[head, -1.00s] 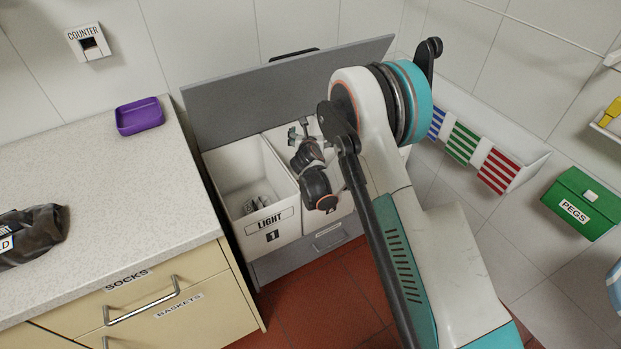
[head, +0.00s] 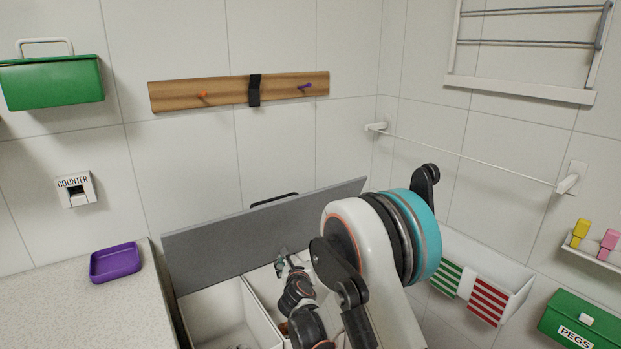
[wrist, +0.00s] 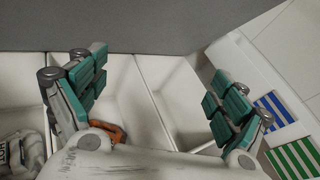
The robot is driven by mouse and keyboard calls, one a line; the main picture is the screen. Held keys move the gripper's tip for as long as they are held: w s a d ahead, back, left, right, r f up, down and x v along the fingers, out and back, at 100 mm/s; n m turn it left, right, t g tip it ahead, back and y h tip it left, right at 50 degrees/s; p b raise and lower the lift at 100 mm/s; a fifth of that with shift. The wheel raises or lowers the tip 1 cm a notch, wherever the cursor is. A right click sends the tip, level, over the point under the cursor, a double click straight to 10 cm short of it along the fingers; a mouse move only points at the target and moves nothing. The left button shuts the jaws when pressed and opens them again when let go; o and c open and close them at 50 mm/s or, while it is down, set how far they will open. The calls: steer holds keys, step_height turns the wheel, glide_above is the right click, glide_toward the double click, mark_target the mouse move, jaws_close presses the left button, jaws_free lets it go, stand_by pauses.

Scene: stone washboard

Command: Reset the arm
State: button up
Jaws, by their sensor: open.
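My gripper (wrist: 158,95) is open in the wrist view, its two teal-padded fingers spread wide with nothing between the pads. It is over a row of white bins (wrist: 170,78). In the head view my gripper (head: 281,262) is small and partly hidden by my own arm, above the bins (head: 235,300) and in front of the raised grey lid (head: 262,235). An orange item (wrist: 108,131) lies in a bin below my gripper, partly covered by the gripper body.
A counter (head: 75,310) with a purple tray (head: 114,262) is at left. A wooden peg rail (head: 225,93) and a thin line (head: 465,158) are on the walls.

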steer(key=s+d+r+n+t+y, duration=0.25)
steer(key=r+n, duration=0.45)
steer(key=r, duration=0.6)
steer(key=s+d+r+n+t+y, duration=0.1)
steer(key=d+r+n, duration=0.35)
steer(key=r, duration=0.85)
steer(key=s+r+n+g+y, duration=0.2)
steer(key=s+r+n, duration=0.3)
steer(key=s+n, duration=0.25)
steer(key=s+d+f+n+g+h, duration=0.1)
steer(key=s+d+f+n+g, duration=0.2)
steer(key=s, duration=0.8)
steer(key=s+d+f+n+g+h, duration=0.2)
steer(key=s+d+f+n, duration=0.4)
steer(key=s, duration=0.6)
steer(key=s+d+f+n+g+h, duration=0.2)
steer(key=s+d+f+n+g, duration=0.2)
steer(key=s+d, duration=0.4)
steer(key=s+f+n+b, duration=0.1)
steer(key=s, duration=0.3)
steer(key=shift+f, duration=0.15)
steer(key=shift+a+h, duration=0.1)
steer(key=shift+h, duration=0.15)
